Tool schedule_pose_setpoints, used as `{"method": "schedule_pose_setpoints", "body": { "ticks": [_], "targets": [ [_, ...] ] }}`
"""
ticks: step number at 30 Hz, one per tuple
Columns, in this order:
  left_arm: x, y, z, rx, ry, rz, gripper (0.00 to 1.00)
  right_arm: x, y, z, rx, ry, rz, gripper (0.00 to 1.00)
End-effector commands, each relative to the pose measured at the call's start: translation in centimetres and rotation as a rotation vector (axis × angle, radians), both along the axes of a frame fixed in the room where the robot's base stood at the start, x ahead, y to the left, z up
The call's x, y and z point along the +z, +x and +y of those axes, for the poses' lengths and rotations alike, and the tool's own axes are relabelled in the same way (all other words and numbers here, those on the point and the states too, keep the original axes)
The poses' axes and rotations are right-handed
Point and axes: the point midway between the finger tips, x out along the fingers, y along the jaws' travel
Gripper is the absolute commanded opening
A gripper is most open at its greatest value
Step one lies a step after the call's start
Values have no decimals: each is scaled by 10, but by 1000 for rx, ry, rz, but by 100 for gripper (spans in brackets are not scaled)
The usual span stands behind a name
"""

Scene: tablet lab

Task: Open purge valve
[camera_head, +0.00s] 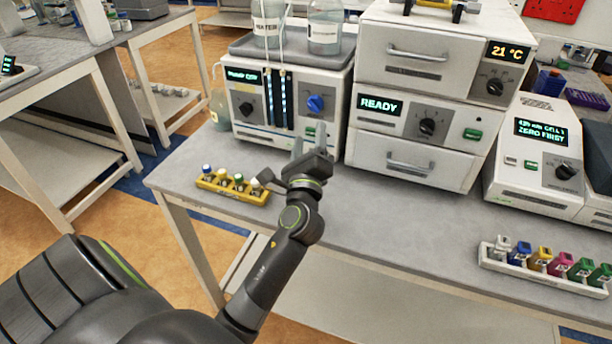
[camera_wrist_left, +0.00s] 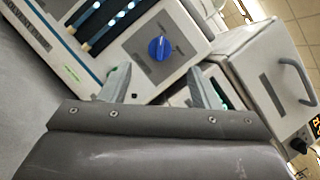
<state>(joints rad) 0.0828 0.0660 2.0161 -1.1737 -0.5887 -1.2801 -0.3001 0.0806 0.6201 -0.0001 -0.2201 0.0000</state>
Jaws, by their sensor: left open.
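The blue knob (camera_head: 315,104), which looks like the purge valve, is on the front of a white pump unit (camera_head: 258,128) with two lit vertical tubes. The blue knob also shows in the left wrist view (camera_wrist_left: 159,48), with its pointer roughly upright there. My left gripper (camera_head: 309,142) is open and empty, in front of the unit's lower right side and below the knob in the head view. In the left wrist view its two fingers (camera_wrist_left: 157,82) stand apart, with the knob beyond and above the gap. I see no contact with the knob. My right gripper is out of view.
A yellow rack (camera_head: 233,192) of small vials sits left of my gripper. A stacked oven unit (camera_head: 415,115) reading READY stands to the right. Bottles (camera_head: 325,32) stand on top of the pump unit. The bench middle is clear.

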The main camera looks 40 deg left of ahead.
Motion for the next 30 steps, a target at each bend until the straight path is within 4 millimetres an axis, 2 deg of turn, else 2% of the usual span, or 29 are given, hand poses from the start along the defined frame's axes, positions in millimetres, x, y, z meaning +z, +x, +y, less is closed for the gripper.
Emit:
{"method": "schedule_pose_setpoints", "body": {
  "ticks": [1, 6, 13, 19, 30],
  "targets": [
    [-7, -11, -6, 2, -5, 0, 56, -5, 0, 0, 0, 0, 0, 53],
    [-16, -38, -22, 1, -6, 2, 56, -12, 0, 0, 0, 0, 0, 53],
    [-23, -65, -37, 2, -2, 1, 56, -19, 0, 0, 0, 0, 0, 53],
    [-25, -75, -43, 1, -1, 1, 56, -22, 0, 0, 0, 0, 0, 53],
    [-24, -77, -44, 1, 1, 0, 56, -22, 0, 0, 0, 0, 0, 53]
  ]
}}
